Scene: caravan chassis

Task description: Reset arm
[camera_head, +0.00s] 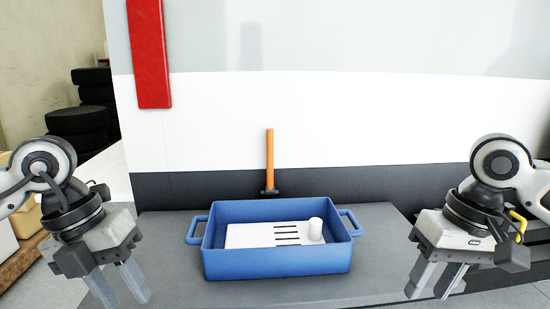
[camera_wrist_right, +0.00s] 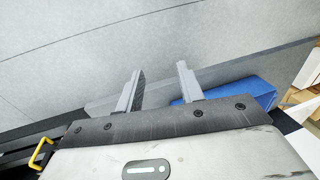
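My left gripper (camera_head: 118,286) hangs at the lower left of the head view, pointing down. Its two fingers are apart with nothing between them. My right gripper (camera_head: 427,279) hangs at the lower right, also pointing down with its fingers apart and empty. The right wrist view shows the same right gripper (camera_wrist_right: 158,85) with a clear gap between its fingers. Both grippers are clear of the blue tray (camera_head: 276,265), one on each side of it.
The tray stands on a grey surface (camera_head: 170,275) and holds a white slotted plate (camera_head: 250,236) and a white cylinder (camera_head: 315,230). An orange-handled hammer (camera_head: 270,160) stands upright behind it, before the white caravan wall (camera_head: 350,120). Black tyres (camera_head: 78,125) are stacked at left.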

